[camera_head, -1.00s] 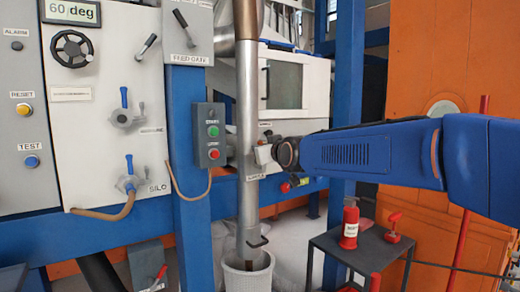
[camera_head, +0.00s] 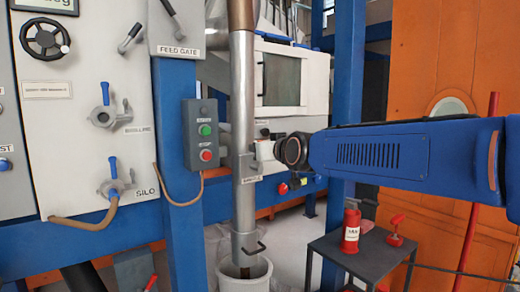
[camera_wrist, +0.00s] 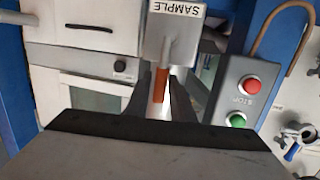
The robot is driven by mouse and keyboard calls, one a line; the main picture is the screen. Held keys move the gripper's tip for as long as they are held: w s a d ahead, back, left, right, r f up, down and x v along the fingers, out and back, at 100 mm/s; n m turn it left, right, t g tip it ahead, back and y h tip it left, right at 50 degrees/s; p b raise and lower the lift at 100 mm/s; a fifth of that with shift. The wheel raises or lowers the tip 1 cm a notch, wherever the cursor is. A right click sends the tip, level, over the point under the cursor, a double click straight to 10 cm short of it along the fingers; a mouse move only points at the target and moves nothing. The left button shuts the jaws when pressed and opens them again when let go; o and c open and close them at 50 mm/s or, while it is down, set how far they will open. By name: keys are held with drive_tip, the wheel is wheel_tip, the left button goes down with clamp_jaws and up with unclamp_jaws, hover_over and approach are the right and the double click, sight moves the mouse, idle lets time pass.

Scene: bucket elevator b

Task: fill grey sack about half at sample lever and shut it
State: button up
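The grey sample pipe (camera_head: 245,120) runs down with a SAMPLE plate, which also shows in the wrist view (camera_wrist: 178,9). A grey rod with an orange-brown end (camera_wrist: 160,85) hangs before that plate, seemingly the lever. My gripper (camera_wrist: 163,98) has its dark fingers apart on either side of that end, with a gap showing at the right; in the head view it is beside the pipe at plate height. A pale round container (camera_head: 262,268) stands around the pipe's lower end, its inside mostly hidden. I cannot make out a grey sack for certain.
A START/STOP box (camera_head: 203,140) sits on a blue post left of the pipe. A handle (camera_head: 262,243) juts from the pipe's lower end. A dark table (camera_head: 355,265) with a red canister (camera_head: 350,235) stands at the right, below my arm.

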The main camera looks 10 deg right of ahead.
drive_tip(key=shift+o, duration=0.6)
drive_tip(key=shift+s, duration=0.15)
drive_tip(key=v, duration=1.7)
drive_tip(key=shift+r, duration=0.1)
idle(5.4)
